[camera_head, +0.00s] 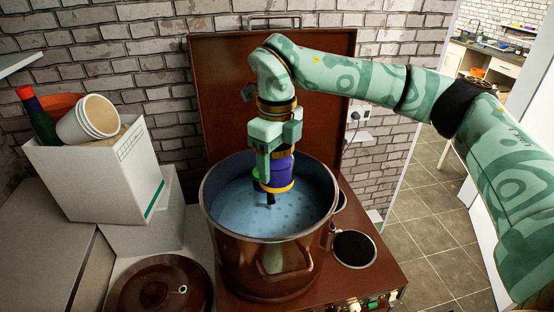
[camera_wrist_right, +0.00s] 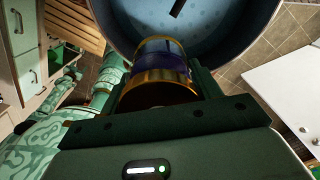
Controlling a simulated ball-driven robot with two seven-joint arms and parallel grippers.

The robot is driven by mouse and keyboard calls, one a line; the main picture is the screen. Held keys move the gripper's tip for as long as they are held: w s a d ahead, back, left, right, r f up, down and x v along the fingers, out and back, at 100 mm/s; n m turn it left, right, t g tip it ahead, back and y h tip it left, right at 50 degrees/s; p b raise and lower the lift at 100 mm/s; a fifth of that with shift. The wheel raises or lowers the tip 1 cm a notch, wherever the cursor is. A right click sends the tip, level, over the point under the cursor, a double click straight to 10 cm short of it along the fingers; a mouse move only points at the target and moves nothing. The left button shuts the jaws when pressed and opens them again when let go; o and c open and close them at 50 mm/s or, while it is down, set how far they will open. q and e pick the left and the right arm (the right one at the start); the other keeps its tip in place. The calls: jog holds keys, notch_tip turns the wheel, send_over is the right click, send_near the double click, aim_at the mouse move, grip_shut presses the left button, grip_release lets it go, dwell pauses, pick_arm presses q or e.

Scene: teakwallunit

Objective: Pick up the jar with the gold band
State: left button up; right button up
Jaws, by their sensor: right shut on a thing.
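The jar with the gold band (camera_head: 281,172) is purple-blue with gold bands. In the head view it hangs over the opening of a big copper-brown pot (camera_head: 266,255) holding pale blue contents. My right gripper (camera_head: 275,168) points down from above with its fingers on either side of the jar, shut on it. In the right wrist view the jar (camera_wrist_right: 162,68) sits between the fingers (camera_wrist_right: 160,85), its gold band nearest the palm, with the pot (camera_wrist_right: 222,58) beyond. A small dark piece (camera_head: 270,198) shows just below the jar; I cannot tell whether it is attached. My left gripper is out of view.
The pot stands on a brown-red stove (camera_head: 385,268) with a raised lid (camera_head: 215,85) behind it. A round brown lid (camera_head: 160,285) lies at front left. A white box (camera_head: 95,180) with cups (camera_head: 88,120) and a bottle (camera_head: 38,118) stands left. Open tiled floor lies right.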

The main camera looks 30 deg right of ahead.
jog(key=shift+r+p, duration=3.3)
jog(key=shift+r, duration=0.4)
jog(key=shift+f, duration=0.15)
